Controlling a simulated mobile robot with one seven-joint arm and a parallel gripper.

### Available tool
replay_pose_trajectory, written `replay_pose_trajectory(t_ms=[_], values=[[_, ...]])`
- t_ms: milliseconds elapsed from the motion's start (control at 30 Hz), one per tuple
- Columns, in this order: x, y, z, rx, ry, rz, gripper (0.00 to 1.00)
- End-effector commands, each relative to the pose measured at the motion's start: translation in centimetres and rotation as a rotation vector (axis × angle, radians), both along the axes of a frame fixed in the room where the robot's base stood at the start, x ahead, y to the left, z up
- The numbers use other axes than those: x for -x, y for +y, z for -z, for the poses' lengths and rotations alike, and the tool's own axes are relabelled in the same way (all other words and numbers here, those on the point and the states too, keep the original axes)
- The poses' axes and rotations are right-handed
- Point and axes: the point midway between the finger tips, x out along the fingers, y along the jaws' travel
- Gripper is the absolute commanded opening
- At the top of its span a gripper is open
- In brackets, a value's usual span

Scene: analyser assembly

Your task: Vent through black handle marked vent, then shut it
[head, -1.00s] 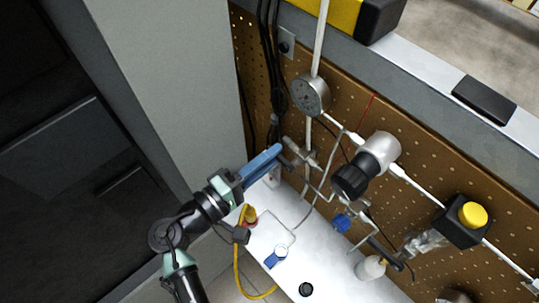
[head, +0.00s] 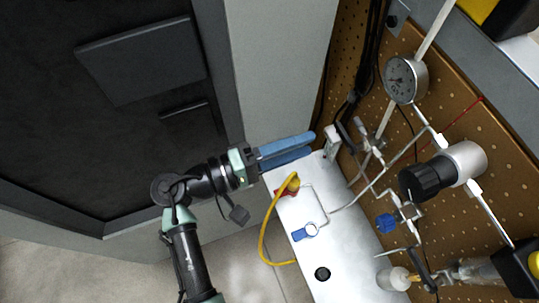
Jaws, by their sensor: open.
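My gripper (head: 312,145) has two long blue fingers, apart with nothing between them. It points right, over the far left end of the white bench top. A small metal valve with a dark handle (head: 345,131) is on thin tubing just right of the fingertips, apart from them. A pale tag or block (head: 332,143) sits between the tips and that valve. Another black lever (head: 424,274) is at lower right, beside a small pale bottle. No "vent" marking is readable, so I cannot tell which black handle carries it.
A round gauge (head: 405,80), a large black knob (head: 426,182) and a blue knob (head: 386,223) are along the brown pegboard (head: 480,120). A yellow hose (head: 264,235), a blue-handled valve (head: 305,232) and a black cap (head: 322,274) are on the white bench top (head: 345,250).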

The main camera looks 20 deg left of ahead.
Motion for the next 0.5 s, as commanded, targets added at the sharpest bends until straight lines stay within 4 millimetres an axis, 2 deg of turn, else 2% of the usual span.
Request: replay_pose_trajectory(t_ms=[100,233,500], values=[[1.7,1.8,0.2,-0.001,-0.001,-0.004,0.5],[3.1,3.2,0.1,0.0,-0.001,-0.003,0.5],[4.0,4.0,0.0,0.0,0.0,0.0,0.5]])
